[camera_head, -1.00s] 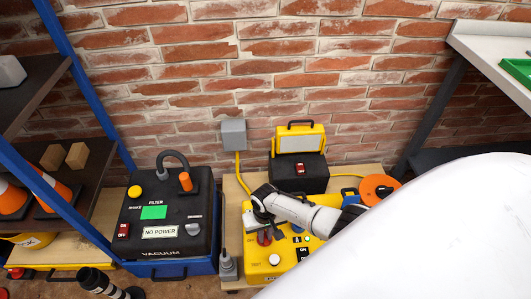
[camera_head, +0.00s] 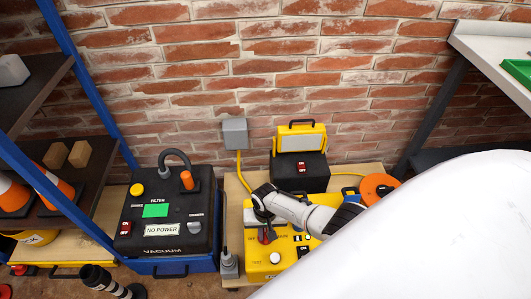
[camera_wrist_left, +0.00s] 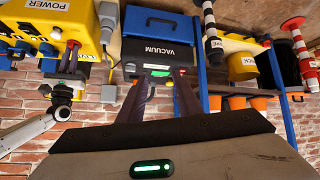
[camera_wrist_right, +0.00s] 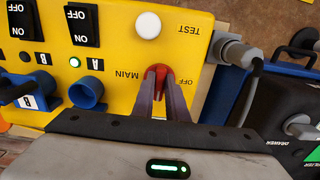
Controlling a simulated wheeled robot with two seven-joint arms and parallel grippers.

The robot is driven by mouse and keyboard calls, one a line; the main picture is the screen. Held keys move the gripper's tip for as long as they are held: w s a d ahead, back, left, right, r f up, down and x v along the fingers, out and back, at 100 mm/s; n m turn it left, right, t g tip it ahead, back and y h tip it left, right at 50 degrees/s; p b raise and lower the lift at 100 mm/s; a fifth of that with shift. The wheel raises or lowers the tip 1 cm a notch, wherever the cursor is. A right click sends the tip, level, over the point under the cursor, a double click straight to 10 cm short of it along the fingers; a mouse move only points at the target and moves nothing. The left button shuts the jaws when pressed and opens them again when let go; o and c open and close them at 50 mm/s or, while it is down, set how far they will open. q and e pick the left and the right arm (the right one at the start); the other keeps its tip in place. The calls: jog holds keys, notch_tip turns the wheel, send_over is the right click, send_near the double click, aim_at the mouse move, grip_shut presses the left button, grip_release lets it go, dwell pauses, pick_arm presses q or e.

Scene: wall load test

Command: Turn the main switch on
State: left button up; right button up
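The yellow power box (camera_head: 262,272) stands on a low pallet by the wall. Its red main switch knob (camera_wrist_right: 160,75) sits between the words MAIN and OFF in the right wrist view; it also shows in the head view (camera_head: 267,238). My right gripper (camera_wrist_right: 162,78) has its two fingers on either side of the knob, close against it, and appears shut on it. The fingers hide part of the knob, so its exact turn is hard to read. My left gripper (camera_wrist_left: 165,78) is open and empty, with the vacuum beyond its fingertips.
The black vacuum unit (camera_head: 186,238) in a blue case reads NO POWER. A grey plug (camera_wrist_right: 235,50) is in the box's side beside the knob. The white TEST button (camera_wrist_right: 148,25) and blue sockets (camera_wrist_right: 86,92) are close by. A yellow work lamp (camera_head: 300,138) stands behind.

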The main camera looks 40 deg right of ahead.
jog(key=o, duration=0.4)
pick_arm(q)
jog(key=shift+s, duration=0.1)
jog(key=shift+s, duration=0.15)
pick_arm(e)
jog(key=shift+r, duration=0.15)
